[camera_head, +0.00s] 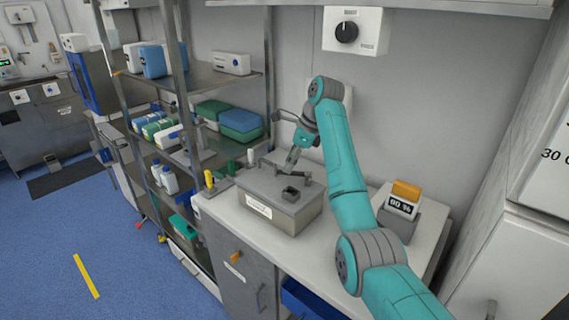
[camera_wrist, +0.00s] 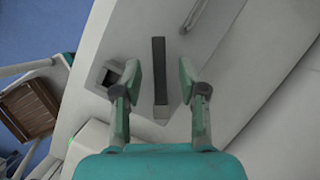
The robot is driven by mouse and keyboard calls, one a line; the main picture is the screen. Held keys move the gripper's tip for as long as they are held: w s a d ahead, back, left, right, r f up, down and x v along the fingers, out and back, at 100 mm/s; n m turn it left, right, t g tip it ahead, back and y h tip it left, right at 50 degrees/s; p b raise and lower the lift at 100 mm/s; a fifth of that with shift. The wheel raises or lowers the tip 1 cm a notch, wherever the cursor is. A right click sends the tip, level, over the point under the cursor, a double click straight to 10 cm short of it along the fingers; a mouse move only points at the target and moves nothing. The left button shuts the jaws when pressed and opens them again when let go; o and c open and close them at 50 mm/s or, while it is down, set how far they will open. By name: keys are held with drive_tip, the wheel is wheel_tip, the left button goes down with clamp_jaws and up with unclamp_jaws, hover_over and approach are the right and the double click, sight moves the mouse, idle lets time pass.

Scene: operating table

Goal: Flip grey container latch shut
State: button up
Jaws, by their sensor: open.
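The grey container (camera_head: 305,213) sits on the white counter, with a label on its front. My gripper (camera_head: 291,163) is above its lid. In the wrist view, my gripper (camera_wrist: 159,84) is open, with one finger on each side of a narrow dark bar (camera_wrist: 159,60), which looks like the latch. No contact between the fingers and the bar is clear. A small dark square fitting (camera_head: 290,193) stands on the lid; it also shows left of the fingers in the wrist view (camera_wrist: 109,77). The latch is hard to make out in the head view.
An orange-topped device (camera_head: 402,205) with a display stands on the counter at right. A yellow bottle (camera_head: 209,179) and other small items stand left of the container. A metal shelf rack (camera_head: 205,80) is at left. A wall box with a black knob (camera_head: 347,32) is above.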

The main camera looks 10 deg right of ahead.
drive_tip(key=shift+x, duration=0.9)
drive_tip(key=shift+a, duration=0.1)
clamp_jaws()
